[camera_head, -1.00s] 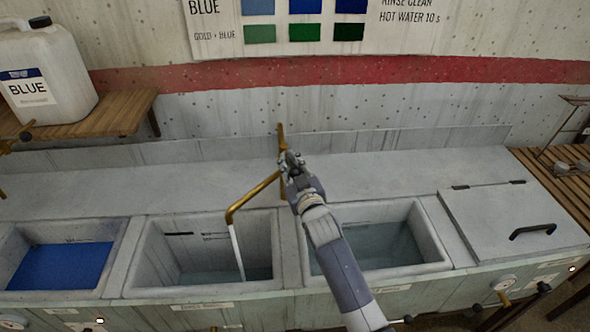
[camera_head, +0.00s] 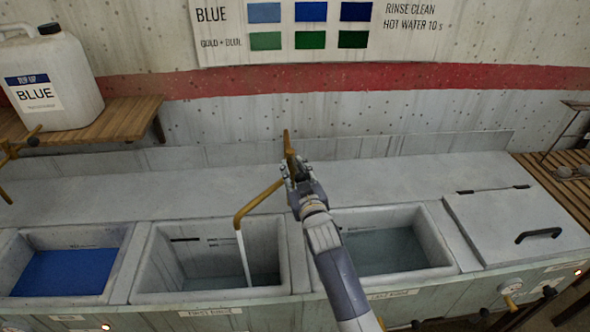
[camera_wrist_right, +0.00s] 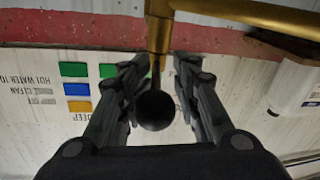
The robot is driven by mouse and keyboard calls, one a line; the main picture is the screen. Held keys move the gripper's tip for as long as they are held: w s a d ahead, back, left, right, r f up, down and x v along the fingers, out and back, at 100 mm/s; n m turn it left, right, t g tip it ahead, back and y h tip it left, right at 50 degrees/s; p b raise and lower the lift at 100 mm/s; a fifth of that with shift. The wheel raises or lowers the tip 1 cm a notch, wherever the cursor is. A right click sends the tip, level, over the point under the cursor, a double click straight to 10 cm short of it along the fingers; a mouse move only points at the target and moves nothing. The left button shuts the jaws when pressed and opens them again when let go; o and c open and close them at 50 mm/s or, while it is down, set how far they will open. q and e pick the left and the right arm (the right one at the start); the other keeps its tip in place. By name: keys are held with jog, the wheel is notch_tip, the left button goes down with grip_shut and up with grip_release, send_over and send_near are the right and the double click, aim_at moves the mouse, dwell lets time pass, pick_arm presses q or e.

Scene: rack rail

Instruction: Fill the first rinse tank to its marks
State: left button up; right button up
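The first rinse tank (camera_head: 160,262) is the basin left of my right arm, with dark marks on its back wall. Water runs in a thin stream (camera_head: 243,258) from the brass swing spout (camera_head: 258,203) into it. The water inside (camera_head: 212,283) is low, below the marks. My right gripper (camera_head: 292,170) is at the brass tap behind the tanks. In the right wrist view its fingers (camera_wrist_right: 158,85) stand on either side of the tap's dark round knob (camera_wrist_right: 155,110); I cannot tell whether they press on it. My left gripper is not in view.
A tank of blue liquid (camera_head: 62,272) is on the left, and another water tank (camera_head: 385,250) is right of my arm. A lidded tank (camera_head: 515,222) is at far right. A BLUE jug (camera_head: 75,95) stands on a wooden shelf (camera_head: 130,112).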

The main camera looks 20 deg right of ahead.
jog(key=shift+s+d, duration=0.1)
jog(key=shift+d, duration=0.25)
jog(key=shift+s+f, duration=0.1)
jog(key=s, duration=1.1)
jog(key=shift+s, duration=0.4)
